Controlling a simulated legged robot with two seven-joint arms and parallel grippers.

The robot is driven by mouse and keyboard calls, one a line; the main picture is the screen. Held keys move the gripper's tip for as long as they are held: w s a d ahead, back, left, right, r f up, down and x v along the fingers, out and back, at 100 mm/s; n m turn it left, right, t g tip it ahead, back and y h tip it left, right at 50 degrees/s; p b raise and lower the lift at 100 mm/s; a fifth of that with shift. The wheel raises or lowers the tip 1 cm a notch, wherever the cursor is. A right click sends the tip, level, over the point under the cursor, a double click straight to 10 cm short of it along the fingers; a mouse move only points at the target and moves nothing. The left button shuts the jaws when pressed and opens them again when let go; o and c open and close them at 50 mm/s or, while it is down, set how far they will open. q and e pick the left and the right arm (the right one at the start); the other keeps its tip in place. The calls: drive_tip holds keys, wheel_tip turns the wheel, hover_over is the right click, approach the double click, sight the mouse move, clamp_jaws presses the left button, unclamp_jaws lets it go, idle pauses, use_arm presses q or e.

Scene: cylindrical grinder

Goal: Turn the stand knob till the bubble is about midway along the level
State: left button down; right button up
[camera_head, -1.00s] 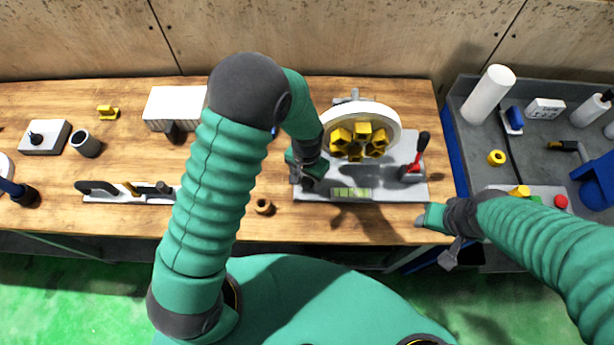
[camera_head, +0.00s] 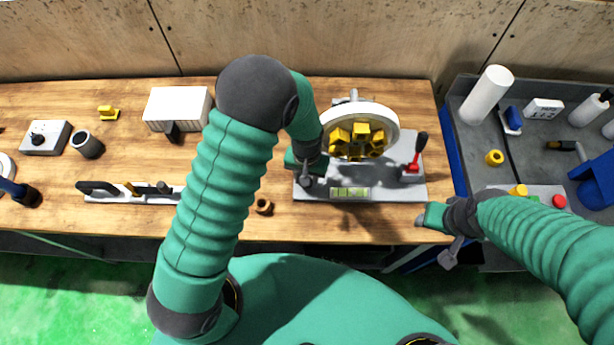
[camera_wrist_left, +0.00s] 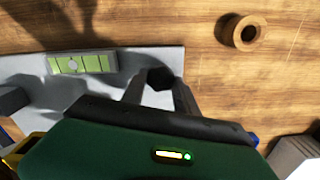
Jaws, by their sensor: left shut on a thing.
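The grey stand (camera_head: 392,189) carries a white wheel (camera_head: 385,117) with yellow jaw blocks. The green level (camera_head: 350,193) lies along the stand's front edge. In the left wrist view the level (camera_wrist_left: 100,64) shows a pale round bubble (camera_wrist_left: 73,65) left of its middle, towards the end away from the knob. The dark stand knob (camera_wrist_left: 160,76) is at the stand's corner. My left gripper (camera_head: 306,181) is shut on the knob; its two fingers (camera_wrist_left: 160,88) stand on either side of it. My right gripper (camera_head: 425,220) hangs right of the stand; its jaws are unclear.
A brass ring (camera_head: 264,206) lies on the wood left of the stand. A red-based lever (camera_head: 414,165) stands on the stand's right side. A white box (camera_head: 177,107) is at the back left. A grey tray (camera_head: 470,150) with several items is at the right.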

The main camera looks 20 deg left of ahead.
use_arm(q)
drive_tip(key=shift+n, duration=0.7)
drive_tip(key=c, duration=0.9)
unclamp_jaws()
drive_tip(key=shift+c, duration=0.2)
wheel_tip(320, 180, up, 17)
drive_tip(key=b, duration=0.1)
drive_tip(key=shift+w+f, duration=0.1)
drive_tip(key=shift+f, duration=0.05)
